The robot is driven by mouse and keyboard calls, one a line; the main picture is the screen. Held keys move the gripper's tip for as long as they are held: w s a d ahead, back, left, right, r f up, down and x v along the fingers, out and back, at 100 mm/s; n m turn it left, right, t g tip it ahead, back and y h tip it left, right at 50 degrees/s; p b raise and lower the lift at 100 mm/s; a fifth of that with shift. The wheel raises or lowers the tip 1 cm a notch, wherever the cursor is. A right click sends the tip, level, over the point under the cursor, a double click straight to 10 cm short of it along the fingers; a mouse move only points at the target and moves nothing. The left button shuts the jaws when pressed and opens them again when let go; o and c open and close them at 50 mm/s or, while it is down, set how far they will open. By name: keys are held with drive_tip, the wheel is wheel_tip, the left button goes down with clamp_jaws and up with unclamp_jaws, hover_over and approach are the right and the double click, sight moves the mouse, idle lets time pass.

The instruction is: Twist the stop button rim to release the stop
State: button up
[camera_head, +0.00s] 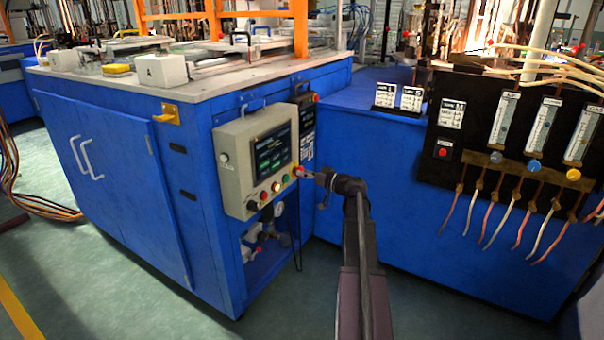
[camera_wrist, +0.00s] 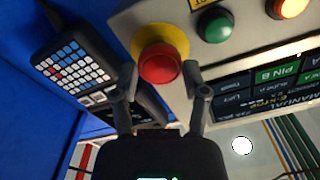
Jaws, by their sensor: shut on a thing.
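The red stop button (camera_wrist: 159,64) with its yellow ring (camera_wrist: 150,35) sits at the corner of the beige control panel. In the head view the button (camera_head: 298,171) is small at the panel's lower right. My gripper (camera_wrist: 160,76) has one finger on each side of the red button rim and is shut on it. In the head view my gripper (camera_head: 308,174) reaches the button from the right. The exact finger contact is hard to make out.
The control panel (camera_head: 232,140) carries a lit screen (camera_head: 271,148) and several coloured buttons, including a green one (camera_wrist: 214,25) beside the stop button. A black keypad unit (camera_wrist: 72,68) hangs close by. The right blue cabinet (camera_head: 400,200) stands near my arm. Floor in front is clear.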

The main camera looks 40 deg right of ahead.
drive_tip(key=m, duration=0.4)
drive_tip(key=o, duration=0.9)
drive_tip(key=shift+m, duration=0.3)
drive_tip(key=shift+c, duration=0.2)
drive_tip(key=v, duration=0.7)
idle(0.4)
